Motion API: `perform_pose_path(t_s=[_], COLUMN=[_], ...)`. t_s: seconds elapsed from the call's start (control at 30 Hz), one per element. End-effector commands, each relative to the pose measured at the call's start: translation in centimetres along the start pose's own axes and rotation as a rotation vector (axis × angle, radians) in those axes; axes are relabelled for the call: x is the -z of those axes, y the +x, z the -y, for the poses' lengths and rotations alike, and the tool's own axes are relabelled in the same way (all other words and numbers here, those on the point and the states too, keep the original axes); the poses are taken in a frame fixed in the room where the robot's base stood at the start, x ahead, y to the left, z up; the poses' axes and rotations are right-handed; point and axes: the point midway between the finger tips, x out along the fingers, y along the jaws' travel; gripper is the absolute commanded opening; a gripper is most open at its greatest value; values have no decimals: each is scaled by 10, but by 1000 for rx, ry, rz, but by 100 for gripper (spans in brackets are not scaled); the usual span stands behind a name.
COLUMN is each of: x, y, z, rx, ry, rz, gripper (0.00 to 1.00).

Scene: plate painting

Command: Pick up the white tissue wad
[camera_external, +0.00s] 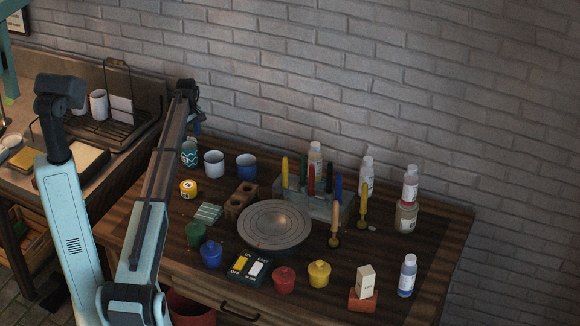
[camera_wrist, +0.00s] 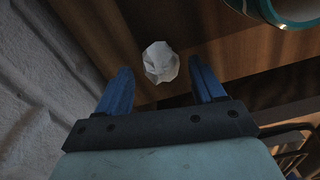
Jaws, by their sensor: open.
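The white tissue wad (camera_wrist: 160,62) is a crumpled white lump on the brown wooden surface in the wrist view. It lies just ahead of my gripper (camera_wrist: 161,80), roughly centred between the two blue fingers. The fingers are apart with a clear gap, and I see no contact with the wad. In the external view my gripper (camera_external: 196,122) is at the back left of the table, small and dark. The wad cannot be made out there.
A teal patterned cup (camera_external: 189,153) stands close to my gripper; its rim (camera_wrist: 270,14) shows at the wrist view's upper right. A white cup (camera_external: 214,163) and blue cup (camera_external: 246,166) stand right of it. The brick wall (camera_wrist: 40,100) is close on the wrist view's left.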

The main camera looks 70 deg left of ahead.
Motion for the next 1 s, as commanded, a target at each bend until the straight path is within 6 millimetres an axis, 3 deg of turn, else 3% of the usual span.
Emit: perform_pose_path(t_s=[0.27, 0.87, 1.0], x=[0, 0, 0], y=[6, 5, 5], z=[0, 0, 0], rx=[-1, -1, -1], ry=[0, 0, 0], rz=[-1, -1, 0], gripper=[69, 12, 9])
